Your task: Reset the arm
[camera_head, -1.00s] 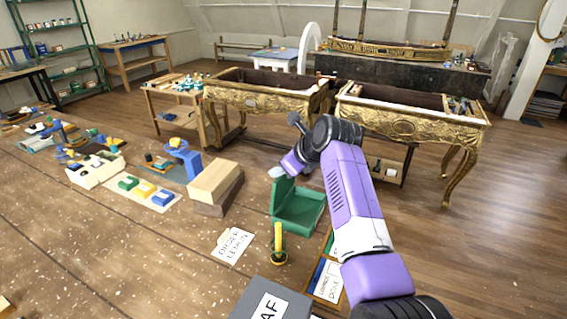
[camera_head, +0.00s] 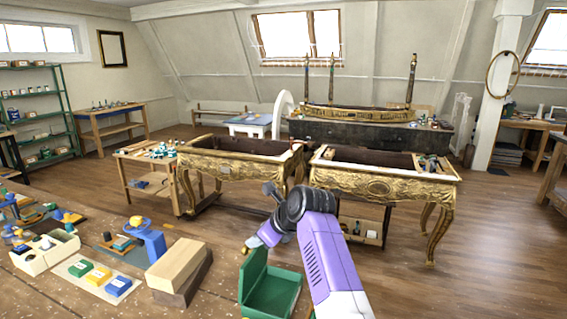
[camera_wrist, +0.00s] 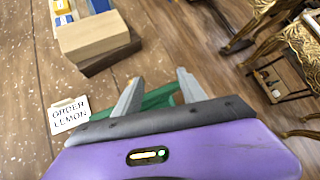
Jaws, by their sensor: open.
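My arm, purple and black, reaches up from the bottom of the head view. My gripper (camera_wrist: 158,92) shows in the wrist view with its two grey fingers apart and nothing between them. Below and behind the fingers is an open green box (camera_wrist: 160,97), partly hidden by them. The same green box (camera_head: 270,292) stands on the workbench in the head view, left of my forearm. In the head view the fingers are small and I see mainly the wrist.
A workbench (camera_head: 60,290) holds wooden blocks (camera_head: 178,268), a blue stand (camera_head: 152,240) and a white tray (camera_head: 45,252). A card reading "ORDER LEMON" (camera_wrist: 70,114) lies by the green box. Gilt consoles (camera_head: 380,185) stand beyond. Floor at right (camera_head: 500,260) is clear.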

